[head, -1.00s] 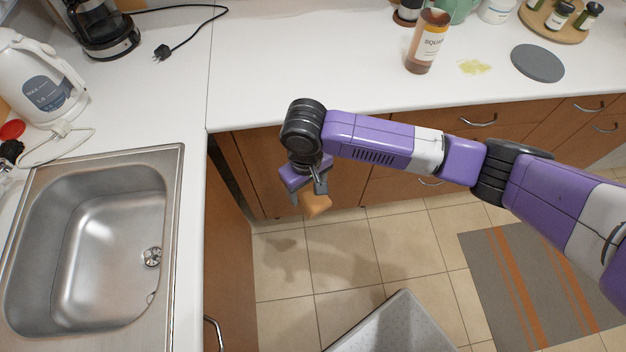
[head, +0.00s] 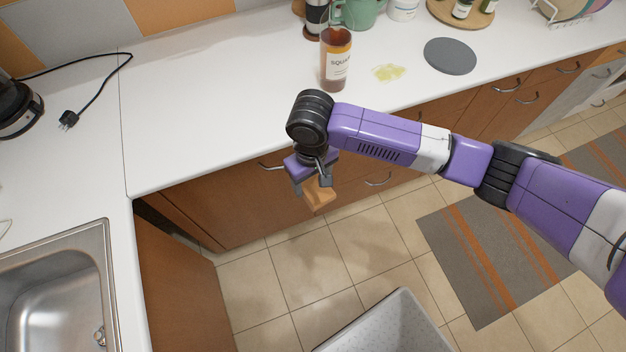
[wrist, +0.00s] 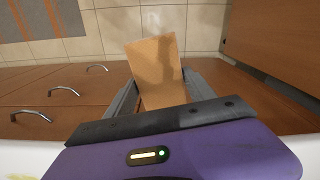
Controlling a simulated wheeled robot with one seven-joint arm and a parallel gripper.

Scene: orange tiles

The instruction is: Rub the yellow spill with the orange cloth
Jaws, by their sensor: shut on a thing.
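The yellow spill (head: 389,73) is a small pale patch on the white counter in the head view, between an amber bottle and a grey round mat. My gripper (head: 316,184) is shut on the orange cloth (head: 319,196), which hangs below the counter's height in front of the drawers. In the wrist view the cloth (wrist: 156,72) looks like a flat tan-orange piece between the two fingers (wrist: 160,100). The cloth is apart from the spill.
The amber bottle (head: 336,62) stands just left of the spill, near the counter's front edge. The grey round mat (head: 450,56) lies right of it. Jars and a teal pot (head: 357,12) stand behind. The sink (head: 60,290) is at left, a grey bin (head: 390,325) below on the floor.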

